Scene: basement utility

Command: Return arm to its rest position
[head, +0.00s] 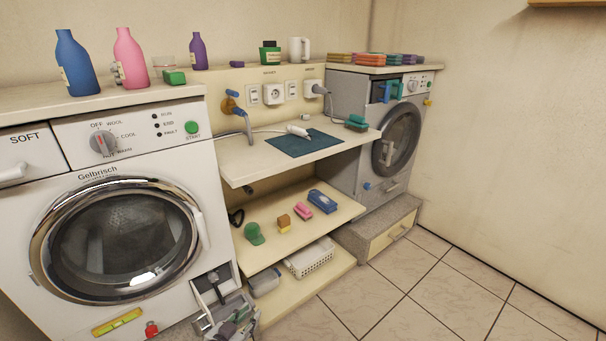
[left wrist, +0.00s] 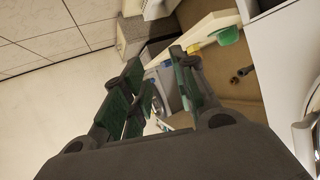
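My left gripper (head: 230,312) is low at the bottom of the head view, in front of the white washing machine's (head: 60,240) lower right corner. It is beside a small open hatch (head: 212,284) in that machine's front. In the left wrist view its two green-padded fingers (left wrist: 157,60) stand apart with nothing between them. Beyond them I see a shelf and part of the floor. I cannot tell from the head view whether the gripper touches the hatch. My right gripper is in neither view.
A grey machine (head: 350,120) stands on a drawer plinth (head: 390,240). Bottles stand on the left counter. The tiled floor (head: 450,300) at right is clear.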

